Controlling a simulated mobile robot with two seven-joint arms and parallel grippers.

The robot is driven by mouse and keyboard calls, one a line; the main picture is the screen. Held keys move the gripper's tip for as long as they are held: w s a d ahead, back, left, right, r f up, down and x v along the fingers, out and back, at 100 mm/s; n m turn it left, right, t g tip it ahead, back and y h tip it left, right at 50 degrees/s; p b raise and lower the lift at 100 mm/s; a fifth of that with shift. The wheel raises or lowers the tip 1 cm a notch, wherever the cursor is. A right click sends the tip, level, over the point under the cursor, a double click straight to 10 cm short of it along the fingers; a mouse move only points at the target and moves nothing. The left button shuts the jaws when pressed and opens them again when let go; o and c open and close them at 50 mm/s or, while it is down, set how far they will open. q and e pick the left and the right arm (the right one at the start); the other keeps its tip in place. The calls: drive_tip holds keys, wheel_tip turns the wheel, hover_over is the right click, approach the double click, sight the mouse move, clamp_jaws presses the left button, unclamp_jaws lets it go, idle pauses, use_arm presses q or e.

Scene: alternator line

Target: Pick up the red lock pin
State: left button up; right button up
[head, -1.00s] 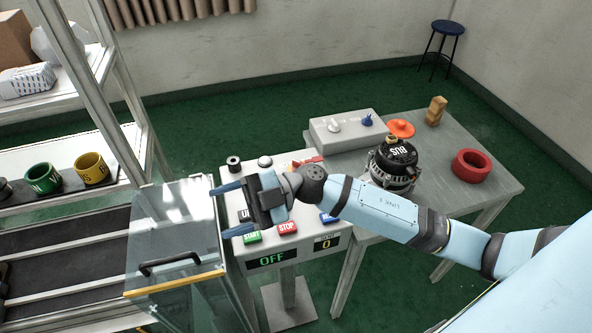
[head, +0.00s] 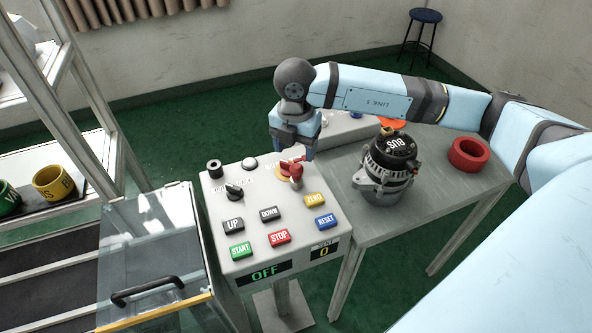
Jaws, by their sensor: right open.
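A red part with a rounded red knob (head: 296,172) stands on a yellow-orange base at the back right of the grey control panel (head: 213,257). I take this red part for the lock pin, but cannot clearly separate pin from switch handle. I cannot tell whether a finger touches the red part. My left gripper is out of view.
The panel carries a black knob (head: 234,191) and several coloured buttons, with the display reading OFF. An alternator (head: 384,172) and a red ring (head: 467,155) stand on the table at right. A clear guard with a black handle (head: 147,290) is at front left.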

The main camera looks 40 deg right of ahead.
sight(297, 166)
drive_tip(key=f, duration=0.8)
drive_tip(key=shift+d+f+p, duration=0.1)
drive_tip(key=shift+d+p, duration=0.1)
drive_tip(key=shift+p, duration=0.15)
drive_tip(key=c, duration=1)
